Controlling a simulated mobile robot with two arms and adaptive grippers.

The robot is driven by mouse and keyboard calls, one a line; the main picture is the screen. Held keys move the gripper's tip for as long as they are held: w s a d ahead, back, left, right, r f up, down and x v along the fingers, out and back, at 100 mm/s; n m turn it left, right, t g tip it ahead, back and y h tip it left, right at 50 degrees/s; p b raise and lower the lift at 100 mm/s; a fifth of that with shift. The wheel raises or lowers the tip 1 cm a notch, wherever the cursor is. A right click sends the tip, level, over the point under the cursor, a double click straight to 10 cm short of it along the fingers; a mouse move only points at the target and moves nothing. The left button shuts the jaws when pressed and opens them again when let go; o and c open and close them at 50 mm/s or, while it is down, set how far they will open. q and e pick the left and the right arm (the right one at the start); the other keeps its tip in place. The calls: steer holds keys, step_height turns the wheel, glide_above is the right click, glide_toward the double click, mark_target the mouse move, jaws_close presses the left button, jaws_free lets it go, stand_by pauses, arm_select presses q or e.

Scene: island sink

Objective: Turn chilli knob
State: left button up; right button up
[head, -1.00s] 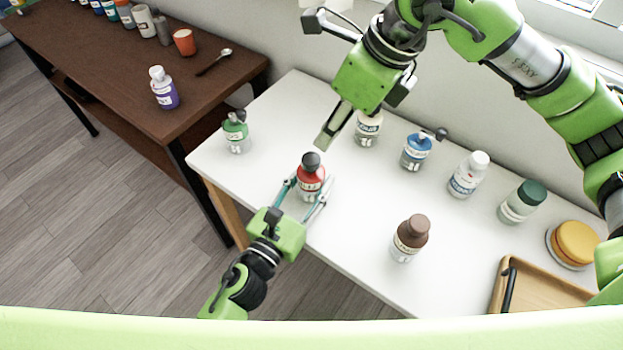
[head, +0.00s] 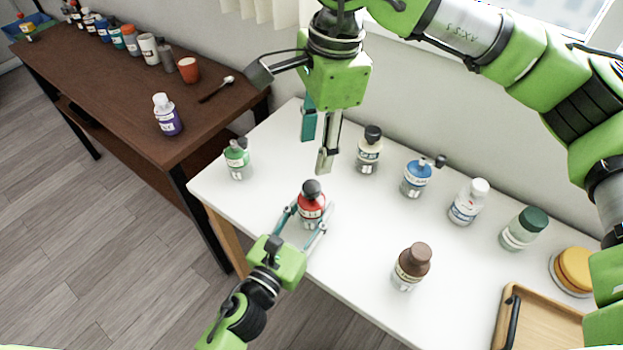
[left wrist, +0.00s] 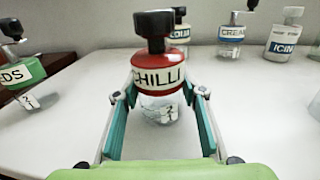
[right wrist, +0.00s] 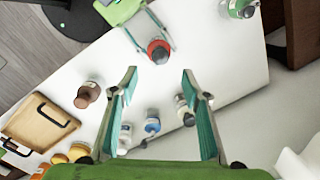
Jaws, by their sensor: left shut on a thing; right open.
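The chilli jar (head: 311,209) stands upright on the white table, with a red collar and a dark knob (head: 311,188) on top. In the left wrist view its label (left wrist: 159,80) reads CHILLI and the black knob (left wrist: 160,25) is seen close. My left gripper (head: 305,215) is shut on the jar, one finger on each side. My right gripper (head: 315,150) is open and empty, above the table behind the jar and not touching it. In the right wrist view the chilli jar (right wrist: 158,52) lies beyond the open fingers.
A green-collared jar (head: 237,160) stands to the left. A cream-collared jar (head: 369,150), a blue-collared jar (head: 417,178) and further bottles line the back. A brown-capped bottle (head: 411,266) stands at front right, near a wooden tray (head: 540,318). A brown table (head: 120,75) adjoins at left.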

mark_target(312, 186)
steer(key=f+n, duration=0.1)
steer(key=f, duration=0.2)
steer(key=f+n, duration=0.2)
steer(key=f, duration=0.2)
steer(key=f+n+h, duration=0.1)
steer(key=f, duration=0.2)
steer(key=shift+w+a+f+n, duration=0.3)
steer(key=shift+w+a+n, duration=0.05)
steer(key=shift+a+n, duration=0.05)
steer(key=c, duration=1.1)
